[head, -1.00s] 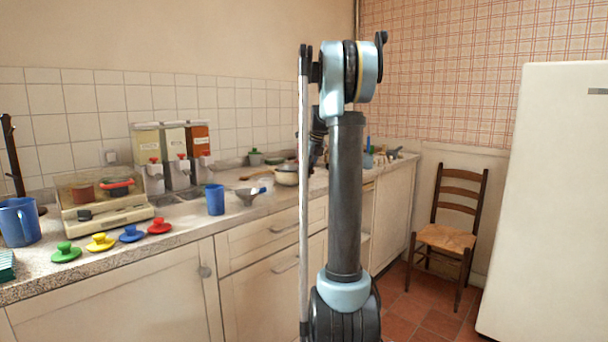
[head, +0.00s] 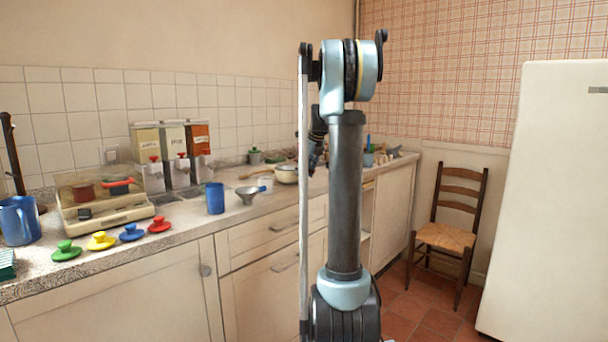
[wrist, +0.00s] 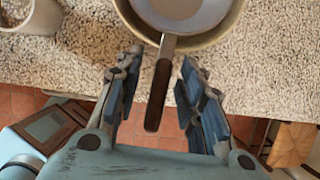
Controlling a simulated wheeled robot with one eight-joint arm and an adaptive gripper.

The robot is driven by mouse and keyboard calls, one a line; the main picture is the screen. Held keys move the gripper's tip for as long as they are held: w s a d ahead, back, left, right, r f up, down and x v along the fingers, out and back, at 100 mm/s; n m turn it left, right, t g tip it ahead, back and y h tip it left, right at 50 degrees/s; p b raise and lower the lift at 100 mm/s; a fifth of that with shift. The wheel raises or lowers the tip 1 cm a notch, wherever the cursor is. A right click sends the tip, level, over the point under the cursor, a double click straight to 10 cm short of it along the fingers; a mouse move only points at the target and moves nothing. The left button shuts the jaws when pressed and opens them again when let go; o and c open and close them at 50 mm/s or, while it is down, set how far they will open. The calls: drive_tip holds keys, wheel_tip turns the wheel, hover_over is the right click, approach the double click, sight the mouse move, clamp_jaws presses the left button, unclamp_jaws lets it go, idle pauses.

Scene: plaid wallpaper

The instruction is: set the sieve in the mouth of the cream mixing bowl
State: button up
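The sieve (wrist: 180,8), a pale grey round pan with a dark brown handle (wrist: 158,95), shows at the top of the wrist view. It lies over the mouth of the cream mixing bowl (wrist: 222,28), whose rim curves around it; the far side is cut off. I cannot tell how firmly it rests there. The handle points back between the fingers of my gripper (wrist: 162,60). The fingers are apart, with a gap on both sides of the handle. In the head view a cream bowl (head: 286,175) stands on the counter; my gripper is mostly hidden behind my arm.
A pot (wrist: 30,17) with brown contents stands left of the bowl in the wrist view. The counter (wrist: 265,85) is bare to the right. In the head view a grey funnel (head: 247,196) and blue cup (head: 215,198) stand left of the bowl. A chair (head: 448,235) is at the right.

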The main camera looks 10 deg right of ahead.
drive_tip(key=v, duration=1.2)
drive_tip(key=shift+f, duration=0.1)
drive_tip(key=s+a+f+n, duration=0.2)
drive_tip(key=s+f+n, duration=0.25)
drive_tip(key=s, duration=0.35)
drive_tip(key=s+a+f+n+h, duration=0.1)
drive_tip(key=s+a+f+n, duration=0.2)
drive_tip(key=s+n, duration=0.45)
drive_tip(key=s+a+f+n, duration=0.2)
drive_tip(key=s+f+n, duration=0.15)
drive_tip(key=s, duration=0.65)
drive_tip(key=s+f+n+g+h, duration=0.1)
drive_tip(key=s+f+n, duration=1.3)
drive_tip(key=s+f, duration=0.6)
drive_tip(key=shift+a+f, duration=0.35)
drive_tip(key=shift+f, duration=0.25)
